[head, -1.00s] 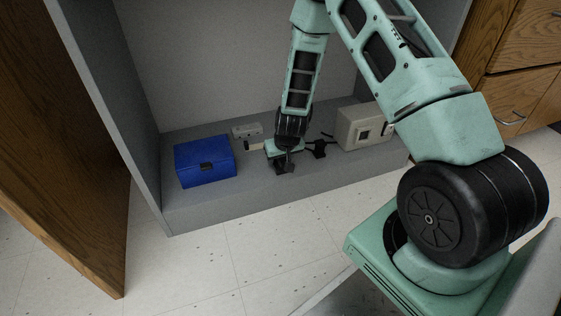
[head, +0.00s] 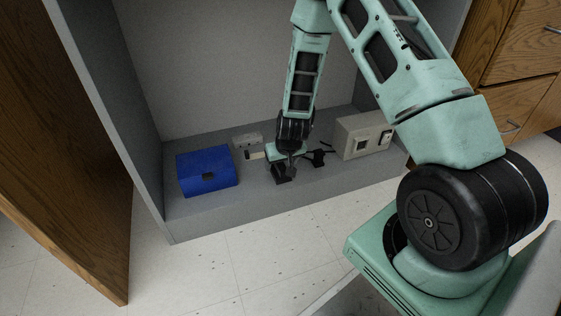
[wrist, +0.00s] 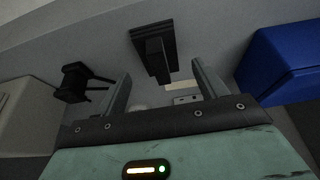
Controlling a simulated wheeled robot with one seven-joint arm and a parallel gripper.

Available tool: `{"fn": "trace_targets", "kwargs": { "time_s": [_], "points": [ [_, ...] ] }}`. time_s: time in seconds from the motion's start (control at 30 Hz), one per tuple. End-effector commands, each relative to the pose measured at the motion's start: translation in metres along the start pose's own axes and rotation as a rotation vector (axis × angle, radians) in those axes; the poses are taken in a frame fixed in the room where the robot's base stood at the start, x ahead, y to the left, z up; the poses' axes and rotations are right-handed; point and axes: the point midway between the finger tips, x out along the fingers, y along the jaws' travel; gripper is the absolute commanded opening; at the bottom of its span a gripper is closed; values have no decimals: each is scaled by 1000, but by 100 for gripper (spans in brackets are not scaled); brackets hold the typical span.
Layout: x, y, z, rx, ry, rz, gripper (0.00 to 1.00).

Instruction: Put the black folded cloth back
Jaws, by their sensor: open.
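A black piece with a flat base and a raised block (wrist: 155,50) lies ahead of my gripper in the wrist view; it may be the black folded cloth, but its material is hard to tell. In the head view it shows (head: 281,173) on the grey cabinet floor, just in front of my gripper (head: 288,160). My gripper (wrist: 162,74) is open, with its two fingers apart and the black piece showing between and beyond their tips. I see no grip on it. A second, smaller black object (wrist: 75,82) also shows (head: 318,158) to the right in the head view.
A blue box (head: 207,171) stands on the left of the cabinet floor (head: 225,203). A beige box (head: 352,140) stands on the right. A small grey block (head: 247,140) is behind. The cabinet's left side wall (head: 115,110) and a wooden door (head: 65,130) bound the left.

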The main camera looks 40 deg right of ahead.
Motion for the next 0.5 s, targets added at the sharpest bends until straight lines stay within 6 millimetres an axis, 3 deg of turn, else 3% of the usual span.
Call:
{"fn": "trace_targets", "kwargs": {
  "time_s": [0.03,0.2,0.5],
  "points": [
    [-19,0,-3,-2,-1,0,71],
    [-51,0,-3,-2,-1,0,71],
    [-81,-1,-1,-2,-1,-1,71]
  ]
}}
